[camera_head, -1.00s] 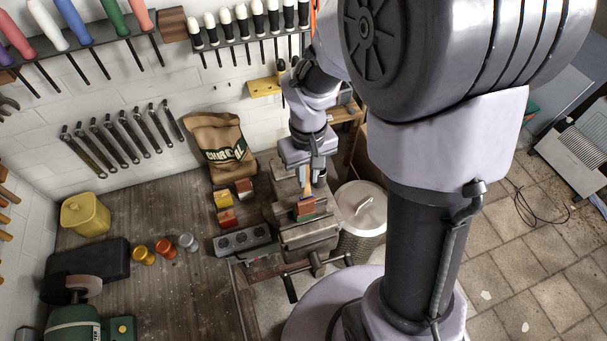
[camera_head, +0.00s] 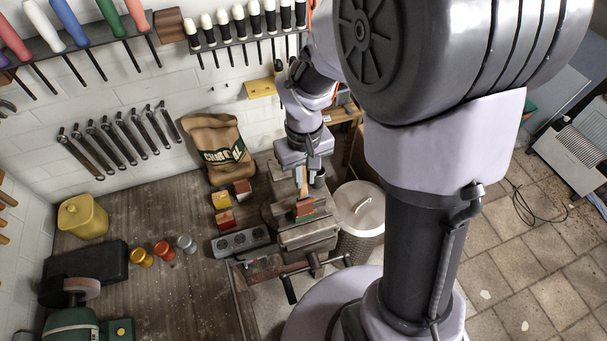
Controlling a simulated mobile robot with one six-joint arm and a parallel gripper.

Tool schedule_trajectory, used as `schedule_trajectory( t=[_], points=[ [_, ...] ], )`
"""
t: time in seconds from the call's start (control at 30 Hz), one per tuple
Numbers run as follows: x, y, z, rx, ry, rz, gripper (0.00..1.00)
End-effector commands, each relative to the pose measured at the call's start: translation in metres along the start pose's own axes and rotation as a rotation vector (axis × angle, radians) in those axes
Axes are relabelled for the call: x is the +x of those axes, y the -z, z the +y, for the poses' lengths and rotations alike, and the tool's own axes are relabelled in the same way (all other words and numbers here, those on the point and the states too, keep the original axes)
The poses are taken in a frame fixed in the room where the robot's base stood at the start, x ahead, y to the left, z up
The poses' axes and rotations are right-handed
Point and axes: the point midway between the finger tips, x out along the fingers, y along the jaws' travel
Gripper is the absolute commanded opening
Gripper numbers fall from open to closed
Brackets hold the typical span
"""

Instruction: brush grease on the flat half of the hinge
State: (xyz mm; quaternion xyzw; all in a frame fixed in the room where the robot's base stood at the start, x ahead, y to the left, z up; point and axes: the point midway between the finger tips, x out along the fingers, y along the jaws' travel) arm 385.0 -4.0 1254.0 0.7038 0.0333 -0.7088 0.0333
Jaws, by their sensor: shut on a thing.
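My gripper (camera_head: 304,170) points down over the vise (camera_head: 308,238) and is shut on a brush (camera_head: 304,187) with a light tan-orange handle. The brush hangs nearly upright, its lower end close to a small red-brown and green piece (camera_head: 304,208) at the vise jaws. I cannot tell whether the bristles touch that piece. The hinge and its flat half cannot be made out clearly at this size. A small dark cup (camera_head: 319,179) stands just right of the brush; its contents are hidden.
Coloured blocks (camera_head: 222,200) and a grey power strip (camera_head: 240,241) lie left of the vise. A charcoal bag (camera_head: 217,150) leans on the wall behind. A lidded bin (camera_head: 359,207) stands close at the right.

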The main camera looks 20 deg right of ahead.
Motion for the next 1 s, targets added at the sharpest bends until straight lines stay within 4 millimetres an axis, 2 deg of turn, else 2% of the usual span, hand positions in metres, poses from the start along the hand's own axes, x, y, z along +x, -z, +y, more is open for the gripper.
schedule_trajectory(
  t=[0.2, 0.53, 1.0],
  points=[
    [-0.001, 0.001, -0.011, -0.001, 0.000, 0.001, 0.00],
    [-0.005, 0.001, -0.012, 0.000, 0.000, 0.001, 0.00],
    [-0.070, 0.001, -0.012, -0.001, 0.000, 0.002, 0.00]
  ],
)
